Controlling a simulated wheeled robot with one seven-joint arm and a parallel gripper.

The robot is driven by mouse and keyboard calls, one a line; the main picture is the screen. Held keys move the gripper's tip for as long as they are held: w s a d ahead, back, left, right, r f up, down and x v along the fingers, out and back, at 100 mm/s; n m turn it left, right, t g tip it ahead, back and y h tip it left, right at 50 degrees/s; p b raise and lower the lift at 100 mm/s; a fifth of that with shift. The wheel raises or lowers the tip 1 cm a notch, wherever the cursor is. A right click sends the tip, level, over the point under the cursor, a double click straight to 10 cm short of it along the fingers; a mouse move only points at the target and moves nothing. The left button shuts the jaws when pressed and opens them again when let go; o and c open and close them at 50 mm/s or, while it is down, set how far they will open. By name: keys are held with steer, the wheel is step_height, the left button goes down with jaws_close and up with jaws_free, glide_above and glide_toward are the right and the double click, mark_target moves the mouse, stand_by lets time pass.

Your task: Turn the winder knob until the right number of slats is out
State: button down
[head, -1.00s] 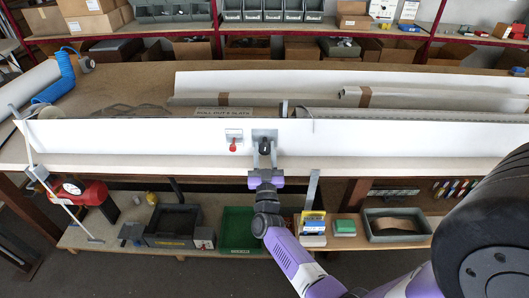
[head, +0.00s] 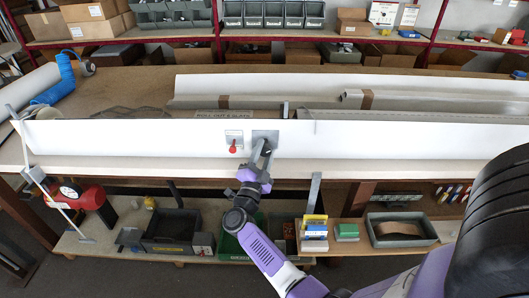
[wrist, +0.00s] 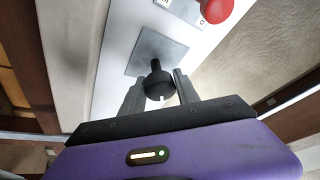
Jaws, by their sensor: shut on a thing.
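The dark winder knob (wrist: 157,80) sticks out of a grey plate on the white front panel (head: 400,138). My gripper (head: 263,148) is shut on the knob, with one finger on each side of it, and is tilted in the head view. In the head view the fingers mostly hide the knob. A red button (head: 233,148) on its own plate sits just left of the gripper and also shows in the wrist view (wrist: 217,10). A sign about rolling out slats (head: 224,114) shows behind the panel's top edge, its lower part hidden. I cannot count any slats.
Long grey profiles (head: 420,102) lie on the bench behind the panel. A lower shelf holds a green crate (head: 230,246), a dark bin and small boxes. A red gauge device (head: 85,197) stands at left. The bench strip before the panel is mostly clear.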

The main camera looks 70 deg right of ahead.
steer(key=shift+m+g, duration=0.4)
steer(key=shift+m, duration=0.4)
steer(key=shift+s+m, duration=0.1)
steer(key=shift+m, duration=0.2)
steer(key=c, duration=0.9)
jaws_free()
steer(key=b+v, duration=0.1)
steer(key=v, duration=0.6)
steer(key=shift+a, duration=0.4)
